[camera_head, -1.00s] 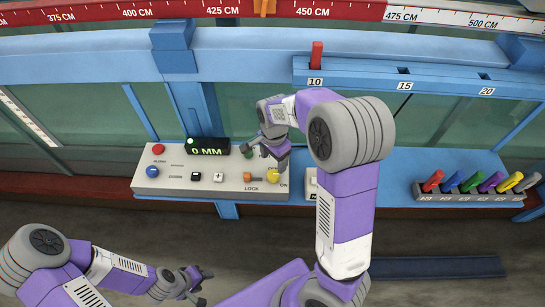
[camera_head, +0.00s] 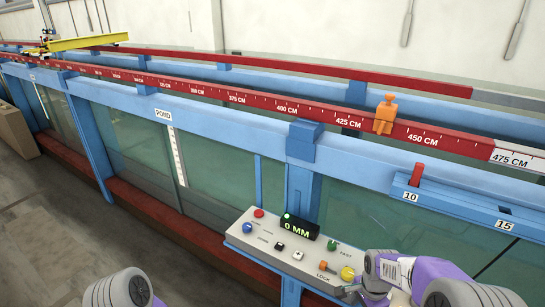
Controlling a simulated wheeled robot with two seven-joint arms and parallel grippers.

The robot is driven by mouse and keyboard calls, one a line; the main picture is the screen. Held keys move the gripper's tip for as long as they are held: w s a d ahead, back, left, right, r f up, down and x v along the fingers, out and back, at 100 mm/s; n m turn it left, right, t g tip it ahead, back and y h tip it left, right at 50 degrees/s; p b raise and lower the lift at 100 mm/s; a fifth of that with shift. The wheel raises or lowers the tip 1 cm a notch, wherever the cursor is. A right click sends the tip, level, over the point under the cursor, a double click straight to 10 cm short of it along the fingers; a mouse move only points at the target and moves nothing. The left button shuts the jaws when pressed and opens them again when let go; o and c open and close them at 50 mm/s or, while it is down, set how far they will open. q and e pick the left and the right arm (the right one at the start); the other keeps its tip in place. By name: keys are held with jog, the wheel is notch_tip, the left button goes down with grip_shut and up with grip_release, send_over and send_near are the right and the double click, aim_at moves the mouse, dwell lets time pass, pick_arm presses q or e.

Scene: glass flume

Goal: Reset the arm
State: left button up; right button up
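My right arm comes in at the bottom right, purple and grey. Its gripper (camera_head: 350,291) is low beside the right end of the white control panel (camera_head: 262,252), near the yellow knob (camera_head: 347,273) and the orange lock lever (camera_head: 328,265). The wrist hides much of the fingers, and I cannot tell whether they are apart or touch anything. Of my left arm only a grey and purple link shows at the bottom left edge; its gripper is out of the picture. The panel's display (camera_head: 299,227) reads 0 MM with a green light.
The glass flume with blue frame (camera_head: 230,113) runs across the view. An orange pointer (camera_head: 385,115) sits on its red scale rail (camera_head: 262,101). A red peg (camera_head: 416,174) stands at slot 10 of a blue bar (camera_head: 455,206). Open floor (camera_head: 85,240) lies left.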

notch_tip(320, 180, down, 10)
jog(key=a+n+b, duration=0.1)
jog(key=a+n, duration=0.2)
pick_arm(q)
notch_tip(320, 180, down, 7)
jog(key=w+b, duration=0.1)
jog(key=b, duration=0.4)
jog(key=shift+w+r, duration=0.2)
jog(key=shift+w, duration=0.1)
pick_arm(e)
jog(key=s+a+f+n+y, duration=0.2)
jog(key=s+a+f+n, duration=0.2)
jog(key=f, duration=0.5)
jog(key=s+a+f+n+y, duration=0.2)
jog(key=s+a+f+n, duration=0.2)
jog(key=s+a+f, duration=0.4)
jog(key=shift+s+a+f+n, duration=0.15)
jog(key=shift+s+f+n, duration=0.3)
jog(key=shift+s, duration=0.6)
